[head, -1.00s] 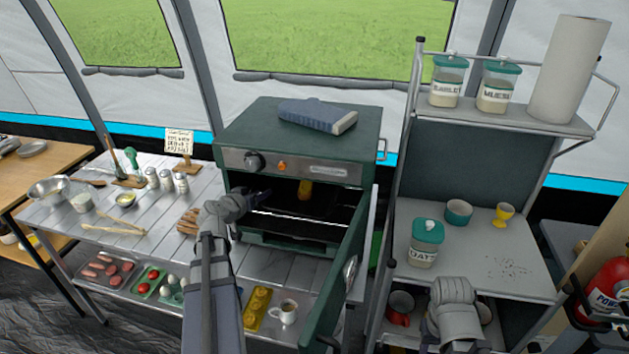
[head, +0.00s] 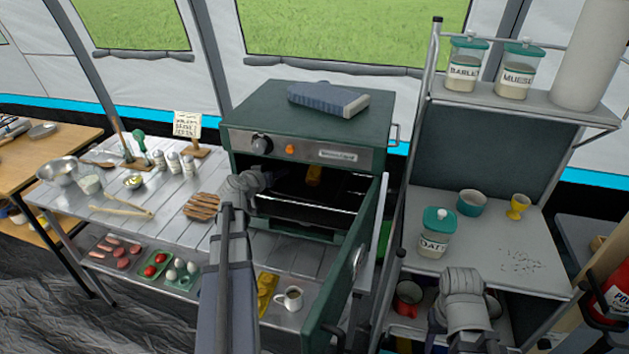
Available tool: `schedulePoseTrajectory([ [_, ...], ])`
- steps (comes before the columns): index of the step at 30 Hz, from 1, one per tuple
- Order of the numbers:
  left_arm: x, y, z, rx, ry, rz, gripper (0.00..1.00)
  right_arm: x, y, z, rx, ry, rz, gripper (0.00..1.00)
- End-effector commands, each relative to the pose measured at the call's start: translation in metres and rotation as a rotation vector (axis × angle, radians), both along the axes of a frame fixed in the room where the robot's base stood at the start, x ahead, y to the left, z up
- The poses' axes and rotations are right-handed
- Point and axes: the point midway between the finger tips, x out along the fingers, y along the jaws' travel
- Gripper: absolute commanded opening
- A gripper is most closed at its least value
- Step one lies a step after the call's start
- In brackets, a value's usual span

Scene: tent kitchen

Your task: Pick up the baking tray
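The dark baking tray (head: 335,188) appears to be inside the open green oven (head: 374,118), though it is hard to separate from the dark interior. A small yellow-orange thing (head: 314,175) shows above it. My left gripper (head: 272,175) reaches into the left side of the oven opening, near the tray's left part. Its dark fingers are hard to make out, so I cannot tell whether they touch the tray. My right gripper (head: 464,287) is in front of the shelf unit at the lower right; its fingers are hidden.
The oven door (head: 348,272) hangs open on the right. A wooden trivet (head: 202,206) lies on the slatted table left of the oven. A mug (head: 289,298) stands on the lower shelf.

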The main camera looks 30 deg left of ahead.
Motion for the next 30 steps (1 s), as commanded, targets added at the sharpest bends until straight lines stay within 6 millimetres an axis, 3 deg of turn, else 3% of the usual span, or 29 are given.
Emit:
schedulePoseTrajectory([
  [6, 0.028, 0.004, -0.014, 0.001, 0.0, 0.0, 0.39, 0.0, 0.0, -0.014, 0.0, 0.0, 0.0, 0.5],
  [13, 0.028, 0.003, -0.012, 0.0, 0.0, 0.0, 0.38, 0.0, 0.0, -0.012, 0.0, 0.0, 0.0, 0.5],
  [23, 0.028, 0.003, -0.012, 0.0, 0.0, 0.0, 0.0, 0.0, 0.0, -0.012, 0.0, 0.0, 0.0, 0.5],
  [30, 0.028, 0.003, -0.012, 0.0, 0.0, 0.001, 0.0, 0.0, 0.0, -0.012, 0.0, 0.0, 0.0, 0.5],
])
